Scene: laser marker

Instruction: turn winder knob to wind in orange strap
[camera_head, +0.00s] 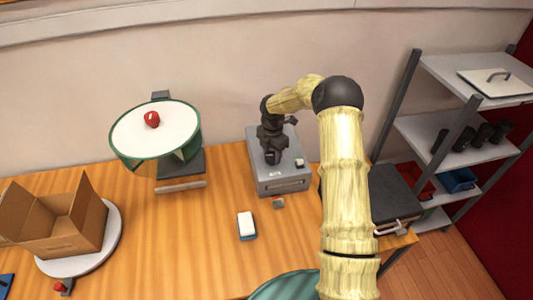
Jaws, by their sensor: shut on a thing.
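My gripper (272,158) reaches down from the back onto the top of a grey box-shaped unit (285,184) at the back of the table. Its dark fingers are shut on a small dark part on top of this unit, seemingly the winder knob; the fingers mostly hide it. A small grey piece with an orange-red top (278,202) lies on the table just in front of the unit. I cannot tell if it belongs to the orange strap; no length of strap shows clearly.
A green-rimmed white disc (138,137) with a red knob (152,119) stands left of the unit. A white-topped block (246,223) lies in front. An open cardboard box (60,235) sits on a round white plate (112,235). A shelf rack (452,135) stands at right.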

